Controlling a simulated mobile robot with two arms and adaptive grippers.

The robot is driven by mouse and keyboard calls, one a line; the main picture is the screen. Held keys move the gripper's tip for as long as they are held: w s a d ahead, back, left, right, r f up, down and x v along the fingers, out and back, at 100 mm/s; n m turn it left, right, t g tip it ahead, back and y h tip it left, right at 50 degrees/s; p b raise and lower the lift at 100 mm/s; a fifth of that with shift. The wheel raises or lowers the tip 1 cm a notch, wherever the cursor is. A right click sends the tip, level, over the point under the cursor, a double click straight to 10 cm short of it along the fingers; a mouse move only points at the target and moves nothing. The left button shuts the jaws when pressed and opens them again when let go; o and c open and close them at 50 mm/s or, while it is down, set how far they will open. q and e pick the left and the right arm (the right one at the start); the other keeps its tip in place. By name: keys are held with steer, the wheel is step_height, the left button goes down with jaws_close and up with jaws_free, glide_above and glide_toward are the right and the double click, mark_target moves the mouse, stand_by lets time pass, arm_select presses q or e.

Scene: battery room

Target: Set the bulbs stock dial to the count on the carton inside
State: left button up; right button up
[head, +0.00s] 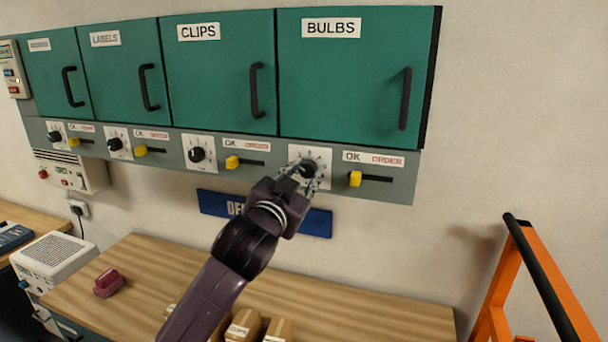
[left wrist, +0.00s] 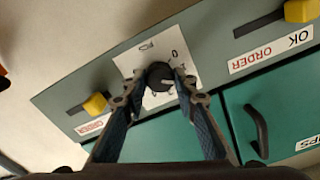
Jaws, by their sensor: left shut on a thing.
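The bulbs stock dial (head: 306,168) is a black knob on a white plate under the BULBS door. My left gripper (head: 308,176) is at the dial, with its two fingers on either side of the knob, closed on it. In the left wrist view the knob (left wrist: 159,74) sits between the fingertips, and the plate appears upside down. A 0 shows on the plate, but the other marks are partly covered and the setting is hard to read. The green BULBS door (head: 350,80) is shut, so the carton inside is hidden. My right gripper is not in view.
Shut CLIPS (head: 215,85) and LABELS (head: 118,75) doors stand left of BULBS. A yellow slider (head: 355,179) sits right of the bulbs dial at the OK end. Below are a wooden bench (head: 150,262) with small cartons (head: 243,325) and, right, an orange frame (head: 515,270).

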arm_select(q)
steer(key=m, duration=0.4)
steer(key=shift+m, duration=0.4)
steer(key=m, duration=0.4)
steer(key=shift+f+m, duration=0.1)
steer(key=shift+m, duration=0.2)
steer(key=m, duration=1.3)
steer(key=shift+m, duration=0.3)
steer(key=m, duration=0.8)
steer(key=shift+m, duration=0.4)
steer(key=shift+f+m, duration=0.1)
steer(key=shift+m, duration=1.8)
